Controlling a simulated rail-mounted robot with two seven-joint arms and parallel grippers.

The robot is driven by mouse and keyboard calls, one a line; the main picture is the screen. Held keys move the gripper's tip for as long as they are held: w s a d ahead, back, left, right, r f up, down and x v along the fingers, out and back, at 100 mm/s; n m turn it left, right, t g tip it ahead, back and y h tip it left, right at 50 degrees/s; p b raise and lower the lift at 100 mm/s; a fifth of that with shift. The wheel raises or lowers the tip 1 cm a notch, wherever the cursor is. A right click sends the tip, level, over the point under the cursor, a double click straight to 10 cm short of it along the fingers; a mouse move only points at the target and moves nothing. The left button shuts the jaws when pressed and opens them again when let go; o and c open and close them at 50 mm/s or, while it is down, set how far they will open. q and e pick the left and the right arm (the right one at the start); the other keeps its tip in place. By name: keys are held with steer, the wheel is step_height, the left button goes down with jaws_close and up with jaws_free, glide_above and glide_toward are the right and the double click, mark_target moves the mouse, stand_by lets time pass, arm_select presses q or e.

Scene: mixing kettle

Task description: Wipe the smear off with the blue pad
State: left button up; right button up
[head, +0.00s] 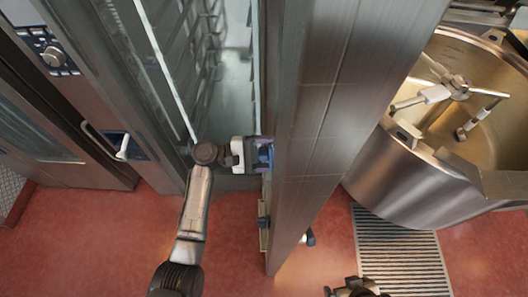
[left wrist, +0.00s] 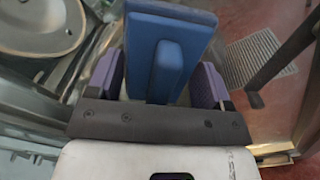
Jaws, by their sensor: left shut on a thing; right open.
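My left gripper (head: 263,155) is shut on the blue pad, beside the inner side of the upright steel door (head: 325,110). In the left wrist view, the blue pad (left wrist: 190,32) has a broad flat plate and a raised blue grip. The purple fingers of my left gripper (left wrist: 160,82) close on this grip from both sides. In the head view the pad is mostly hidden by the gripper and door edge. I cannot tell whether it touches the door. I cannot make out the smear. My right gripper (head: 356,289) shows partly at the bottom edge, open and empty.
An open steel cabinet with racks (head: 205,70) stands left of the door. A large mixing kettle (head: 420,180) stands at the right, with a floor grate (head: 400,255) below it. Red floor (head: 110,240) is clear at the lower left.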

mark_target(271, 169)
arm_select(q)
steer(key=shift+d, duration=0.6)
steer(key=shift+s+r+p, duration=0.2)
steer(key=shift+s+p, duration=0.45)
steer(key=shift+p, duration=0.2)
steer(key=shift+s+f+p, duration=0.15)
steer(key=shift+s+p, duration=0.75)
steer(key=shift+s, duration=0.25)
steer(key=shift+s+p, duration=0.7)
steer(key=shift+s, duration=0.05)
steer(key=shift+s+d+p, duration=0.15)
steer(key=shift+s+p, duration=0.6)
steer(key=shift+s, duration=0.4)
steer(key=shift+s, duration=0.1)
